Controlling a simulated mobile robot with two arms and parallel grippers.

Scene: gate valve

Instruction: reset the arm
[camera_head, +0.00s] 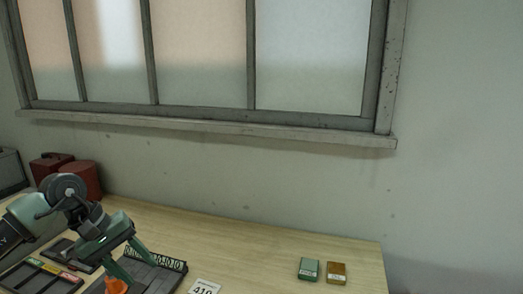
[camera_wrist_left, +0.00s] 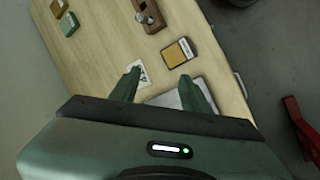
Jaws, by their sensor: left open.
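My left gripper (camera_head: 133,265) comes in from the left, above the left part of the wooden table (camera_head: 230,228). Its two green fingers are spread apart with nothing between them. In the left wrist view the open fingers (camera_wrist_left: 158,92) point over the table, with a white card (camera_wrist_left: 141,76) beyond them. An orange piece (camera_head: 116,286) shows below the fingers in the head view, partly cut off by the frame's lower edge. I cannot tell what it is. My right gripper is in neither view.
A dark tray with a railed edge (camera_head: 160,262) lies below the gripper. A green box (camera_head: 309,270) and a brown box (camera_head: 336,272) sit at the right. A red canister (camera_head: 84,180) stands at the back left. The back middle of the table is clear.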

